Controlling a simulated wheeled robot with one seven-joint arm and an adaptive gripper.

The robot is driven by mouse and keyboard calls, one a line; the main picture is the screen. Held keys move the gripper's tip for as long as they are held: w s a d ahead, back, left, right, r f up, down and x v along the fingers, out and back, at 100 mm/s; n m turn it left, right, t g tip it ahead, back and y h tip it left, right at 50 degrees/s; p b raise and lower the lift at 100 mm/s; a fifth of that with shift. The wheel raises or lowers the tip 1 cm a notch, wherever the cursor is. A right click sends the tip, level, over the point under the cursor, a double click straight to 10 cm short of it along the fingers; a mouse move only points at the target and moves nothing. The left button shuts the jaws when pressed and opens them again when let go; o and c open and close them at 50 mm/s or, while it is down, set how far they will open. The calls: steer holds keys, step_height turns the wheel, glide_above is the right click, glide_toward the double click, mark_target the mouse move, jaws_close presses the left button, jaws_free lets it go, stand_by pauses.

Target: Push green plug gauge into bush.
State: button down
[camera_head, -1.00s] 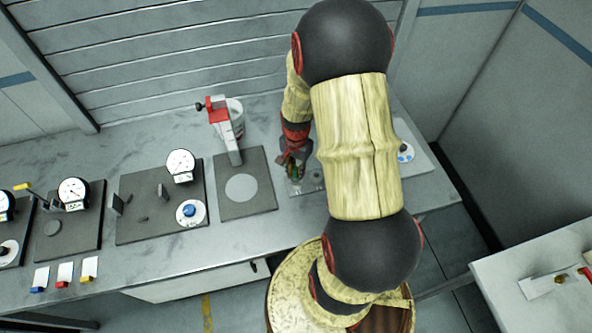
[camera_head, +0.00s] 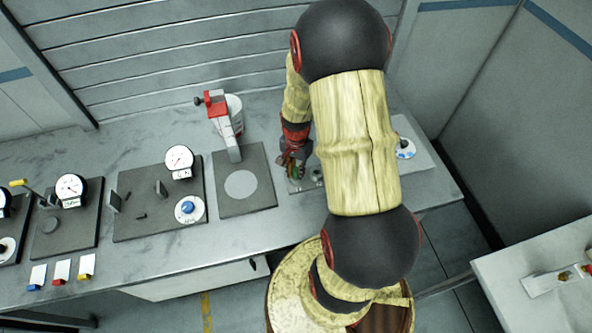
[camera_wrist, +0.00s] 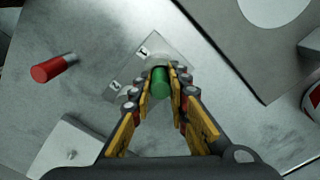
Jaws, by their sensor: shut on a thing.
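The green plug gauge (camera_wrist: 161,84) stands between the fingertips of my gripper (camera_wrist: 160,88) in the wrist view. My gripper is shut on it. The gauge's far end meets a grey round bush (camera_wrist: 156,60) on a light plate (camera_wrist: 178,50) with number labels. The fingers and gauge hide the contact, so I cannot tell how deep the gauge sits. In the head view my gripper (camera_head: 291,168) is low over the bench, with a little green showing in it, beside the plate (camera_head: 302,190).
A red gauge (camera_wrist: 52,68) with a metal tip lies on the bench in the wrist view. A pale block (camera_wrist: 85,148) is at lower left. In the head view, a red-headed stand (camera_head: 222,115) on a dark base (camera_head: 262,205) and dial gauges stand to the left.

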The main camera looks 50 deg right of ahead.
mark_target(296, 169)
steer(key=shift+f, duration=0.1)
steer(key=c, duration=1.7)
jaws_free()
steer(key=shift+c, duration=0.2)
steer(key=shift+o, duration=0.5)
step_height(296, 169, up, 12)
